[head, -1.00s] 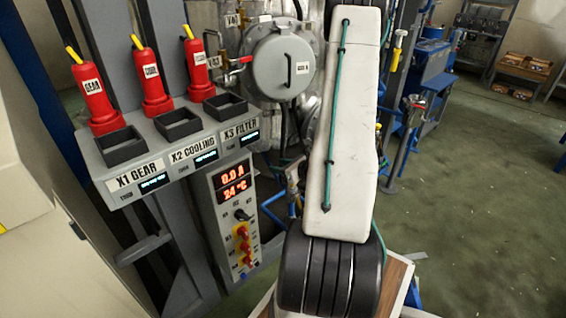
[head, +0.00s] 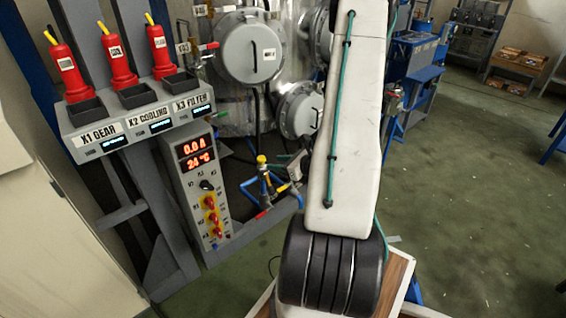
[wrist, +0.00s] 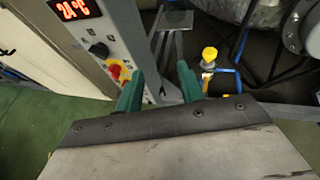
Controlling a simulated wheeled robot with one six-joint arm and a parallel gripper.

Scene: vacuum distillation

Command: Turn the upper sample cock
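A small cock with a red handle (head: 209,46) sits beside the upper round grey cover of the tank, next to a small tag. I cannot tell for certain that it is the upper sample cock. Lower down, another red handle (head: 263,214) shows near blue pipework with a yellow-topped fitting (head: 261,160); that fitting also shows in the wrist view (wrist: 209,55). My gripper (wrist: 158,85) has its two green fingers apart with nothing between them. It is clear of the fitting, which is beyond and right of the fingers. In the head view my arm hides part of the tank.
A control box (head: 200,190) with a red display stands left of the pipework; its knobs lie close to the left finger in the wrist view. A grey shelf (head: 135,120) carries several red bottles. Green floor (head: 470,230) is open on the right.

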